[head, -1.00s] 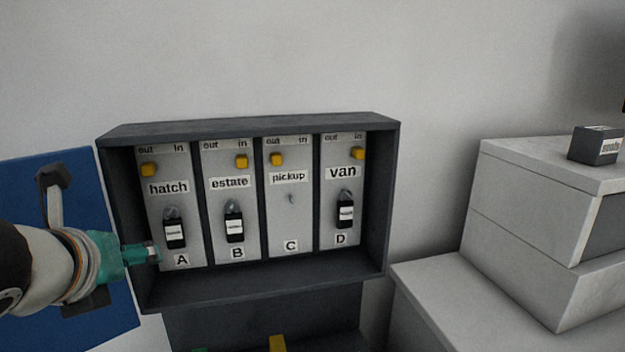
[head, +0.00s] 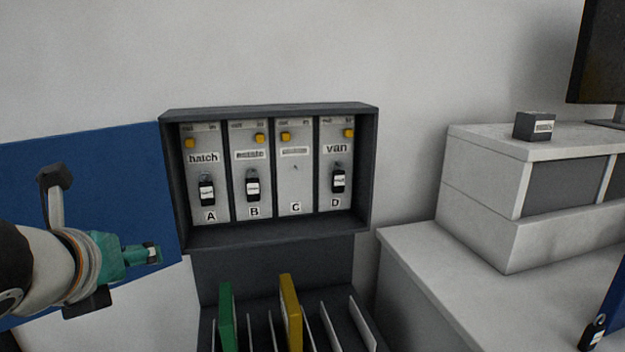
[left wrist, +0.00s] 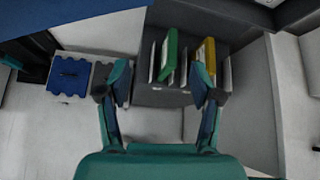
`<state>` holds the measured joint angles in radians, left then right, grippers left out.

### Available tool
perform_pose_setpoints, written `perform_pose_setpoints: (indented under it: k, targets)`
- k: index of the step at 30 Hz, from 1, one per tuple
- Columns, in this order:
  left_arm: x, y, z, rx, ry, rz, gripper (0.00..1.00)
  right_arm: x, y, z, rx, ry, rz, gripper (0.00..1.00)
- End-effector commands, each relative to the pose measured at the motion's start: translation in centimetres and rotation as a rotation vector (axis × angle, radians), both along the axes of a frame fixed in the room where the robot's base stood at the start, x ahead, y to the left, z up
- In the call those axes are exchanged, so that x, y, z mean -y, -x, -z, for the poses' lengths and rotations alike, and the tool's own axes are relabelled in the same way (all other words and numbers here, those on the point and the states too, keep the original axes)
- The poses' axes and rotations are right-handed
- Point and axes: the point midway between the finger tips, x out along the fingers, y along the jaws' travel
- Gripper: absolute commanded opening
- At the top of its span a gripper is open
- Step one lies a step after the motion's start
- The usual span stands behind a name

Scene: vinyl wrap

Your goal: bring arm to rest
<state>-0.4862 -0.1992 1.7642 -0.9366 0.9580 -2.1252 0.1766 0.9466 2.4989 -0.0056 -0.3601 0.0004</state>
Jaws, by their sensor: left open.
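My left gripper (head: 150,254) comes in from the left in the head view, in front of the blue cabinet door and left of the key cabinet (head: 272,240). In the left wrist view its two fingers (left wrist: 160,88) are apart with nothing between them. The cabinet has panels A hatch, B estate, C pickup and D van. Black key fobs hang at A (head: 207,190), B (head: 253,185) and D (head: 338,179); the hook at C (head: 295,168) is bare. My right gripper is not in view.
The blue door (head: 90,200) stands open at left. Below the cabinet, a rack holds a green folder (head: 226,318) and a yellow folder (head: 290,310). At right are a grey counter (head: 440,255), a small dark labelled box (head: 534,126) and a key fob (head: 592,333) by a blue object.

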Motion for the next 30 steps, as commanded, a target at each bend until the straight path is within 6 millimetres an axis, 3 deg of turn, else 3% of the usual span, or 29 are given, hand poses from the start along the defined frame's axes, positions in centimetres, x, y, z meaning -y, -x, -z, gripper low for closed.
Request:
perform_pose_setpoints:
  k: [2,8,14,17,20,23,26,30]
  targets:
    - [-0.3,-0.1,0.1,-0.003,-0.001,-0.007,0.65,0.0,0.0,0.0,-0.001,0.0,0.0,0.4]
    - [-1.5,-2.2,4.1,-0.104,-0.036,-0.057,0.65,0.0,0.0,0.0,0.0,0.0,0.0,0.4]
    - [-2.0,-3.8,9.7,-0.237,-0.077,-0.081,0.65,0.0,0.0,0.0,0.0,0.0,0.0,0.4]
    - [-2.0,-4.2,13.4,-0.324,-0.088,-0.089,0.65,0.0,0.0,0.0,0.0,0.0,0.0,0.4]
    - [-1.8,-4.4,17.9,-0.425,-0.09,-0.09,0.65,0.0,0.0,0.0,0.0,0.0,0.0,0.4]
    - [-1.3,-4.0,24.2,-0.554,-0.061,-0.096,0.65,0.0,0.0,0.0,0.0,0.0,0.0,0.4]
    - [-0.3,-2.5,31.6,-0.694,0.032,-0.14,0.65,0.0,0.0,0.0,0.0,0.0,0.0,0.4]
    - [1.8,1.5,41.4,-0.873,0.237,-0.29,0.65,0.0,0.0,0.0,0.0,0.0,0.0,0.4]
